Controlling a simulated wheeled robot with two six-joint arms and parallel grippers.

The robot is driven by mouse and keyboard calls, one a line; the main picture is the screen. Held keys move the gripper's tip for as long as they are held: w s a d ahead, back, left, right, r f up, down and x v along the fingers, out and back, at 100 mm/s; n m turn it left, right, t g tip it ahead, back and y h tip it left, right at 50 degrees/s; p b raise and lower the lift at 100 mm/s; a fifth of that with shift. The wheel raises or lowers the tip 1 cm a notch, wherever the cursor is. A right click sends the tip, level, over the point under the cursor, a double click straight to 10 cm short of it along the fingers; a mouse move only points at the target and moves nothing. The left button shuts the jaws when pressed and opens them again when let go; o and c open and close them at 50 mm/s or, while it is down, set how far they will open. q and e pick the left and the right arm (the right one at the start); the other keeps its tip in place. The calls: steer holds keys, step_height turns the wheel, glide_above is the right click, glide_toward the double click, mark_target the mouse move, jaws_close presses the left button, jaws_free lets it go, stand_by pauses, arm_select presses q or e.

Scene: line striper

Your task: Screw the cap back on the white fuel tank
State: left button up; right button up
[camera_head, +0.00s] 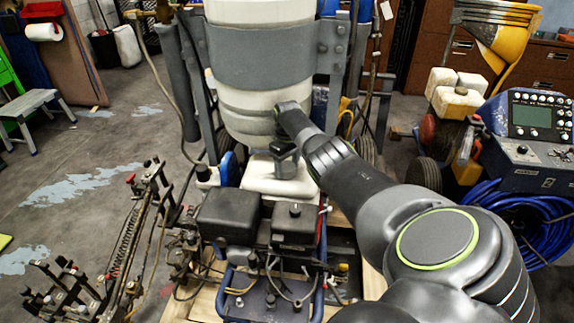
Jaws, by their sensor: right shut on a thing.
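The white fuel tank (262,184) sits on the machine below the large white barrel. My right arm reaches in from the right, and its gripper (284,151) points down just above the top of the tank. The right gripper is shut on the dark cap (285,166), which is mostly hidden by the fingers. The cap is at the tank's top, around the filler opening; I cannot tell whether it is seated or just above. My left gripper is not in view.
A large white barrel with a grey band (262,55) stands right behind the tank. A black engine box (228,218) and cables lie in front. A striper frame (125,250) stands at left, a blue control panel (530,130) at right. Open floor (90,150) lies at left.

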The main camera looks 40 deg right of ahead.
steer(key=shift+d+r+m+p, duration=0.1)
steer(key=shift+r+m+p, duration=0.2)
steer(key=shift+m, duration=0.3)
steer(key=shift+f+m, duration=0.15)
steer(key=shift+m, duration=0.95)
steer(key=shift+d+p, duration=0.1)
steer(key=shift+p, duration=0.2)
